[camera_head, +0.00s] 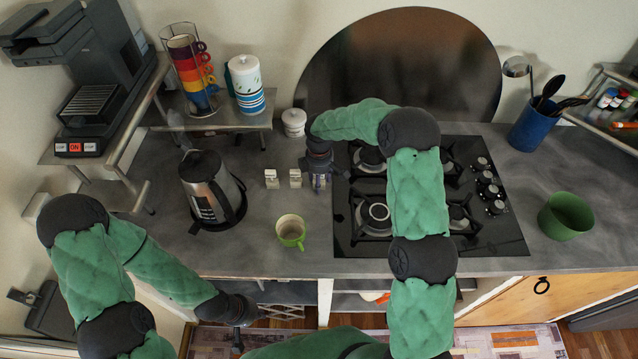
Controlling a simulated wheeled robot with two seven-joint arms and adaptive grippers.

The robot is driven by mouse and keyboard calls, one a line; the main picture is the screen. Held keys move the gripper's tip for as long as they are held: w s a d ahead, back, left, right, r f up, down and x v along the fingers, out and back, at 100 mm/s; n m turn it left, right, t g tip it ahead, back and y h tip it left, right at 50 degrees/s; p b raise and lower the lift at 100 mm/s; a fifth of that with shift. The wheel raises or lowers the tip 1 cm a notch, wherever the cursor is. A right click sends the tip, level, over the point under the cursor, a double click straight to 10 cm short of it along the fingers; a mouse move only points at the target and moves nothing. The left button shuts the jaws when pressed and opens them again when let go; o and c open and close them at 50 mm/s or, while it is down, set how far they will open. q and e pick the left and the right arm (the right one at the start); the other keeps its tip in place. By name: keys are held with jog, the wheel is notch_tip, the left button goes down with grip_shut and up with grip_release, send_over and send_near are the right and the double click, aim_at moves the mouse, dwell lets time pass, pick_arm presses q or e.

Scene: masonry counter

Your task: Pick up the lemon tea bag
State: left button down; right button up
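Two small whitish items that look like tea bags stand on the grey counter, a left one (271,179) and a right one (295,178). Their labels are too small to read, so I cannot tell which is lemon. My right gripper (319,183) points down just right of them, by the stove's left edge. Something pale shows between or behind its fingers, but I cannot tell whether it is held. My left gripper (238,340) hangs low in front of the counter, away from the items. Its fingers are too small and dark to read.
A green mug (291,230) stands in front of the small items. A kettle (205,190) is to their left and a white lidded jar (294,122) behind. The gas stove (480,235) lies under my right arm. A green bowl (566,215) is far right.

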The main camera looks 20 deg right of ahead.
jog(key=c, duration=0.6)
jog(key=shift+o, duration=0.2)
jog(key=shift+r, duration=0.55)
notch_tip(320, 180, up, 2)
jog(key=shift+r, duration=0.15)
jog(key=s+r+p, duration=0.1)
jog(key=s+r, duration=0.8)
jog(key=s, duration=0.5)
jog(key=shift+r, duration=0.3)
